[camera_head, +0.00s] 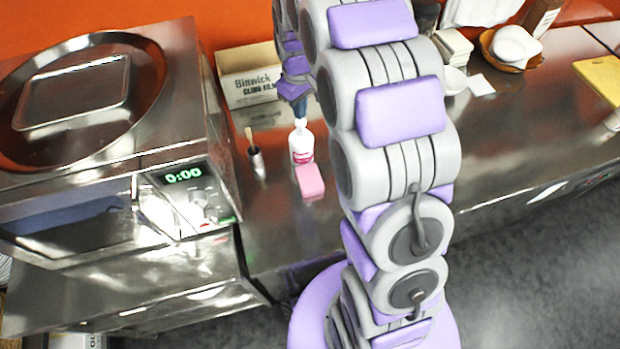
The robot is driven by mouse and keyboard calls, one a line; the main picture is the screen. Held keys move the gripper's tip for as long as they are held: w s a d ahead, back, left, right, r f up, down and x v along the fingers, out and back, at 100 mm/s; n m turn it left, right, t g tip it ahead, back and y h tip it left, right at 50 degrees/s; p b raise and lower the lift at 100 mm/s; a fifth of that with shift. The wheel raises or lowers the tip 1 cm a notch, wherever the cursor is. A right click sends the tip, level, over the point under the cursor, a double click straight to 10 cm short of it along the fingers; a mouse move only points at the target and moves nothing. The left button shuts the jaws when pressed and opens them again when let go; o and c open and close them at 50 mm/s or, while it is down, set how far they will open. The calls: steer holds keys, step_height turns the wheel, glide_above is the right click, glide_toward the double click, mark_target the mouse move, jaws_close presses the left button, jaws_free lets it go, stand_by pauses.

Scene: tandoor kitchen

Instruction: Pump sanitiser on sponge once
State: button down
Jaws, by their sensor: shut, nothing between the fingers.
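The sanitiser bottle (301,147) is white with a pink label and stands upright on the steel counter. The pink sponge (310,181) lies flat on the counter just in front of the bottle. My gripper (299,107) is right above the bottle's pump top, pointing down, shut with nothing held. It looks very close to the pump head; I cannot tell whether it touches. The gripper and arm hide part of the pump.
A steel oven (185,195) with a round tray on top stands at the left. A small dark cup with a brush (256,162) is left of the bottle. A Binwick carton (248,86) stands behind. My arm hides the counter's middle; counter front left of it is clear.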

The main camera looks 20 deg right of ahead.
stand_by(0.3)
step_height(320, 180, up, 6)
steer(key=p, duration=0.2)
steer(key=shift+p, duration=0.35)
steer(key=shift+s, duration=0.1)
stand_by(0.4)
steer(key=s+r+m+g+b, duration=0.1)
steer(key=s+m, duration=0.5)
steer(key=s, duration=3.1)
steer(key=shift+r+g+b, duration=0.4)
steer(key=shift+r+b, duration=0.3)
steer(key=shift+r, duration=0.1)
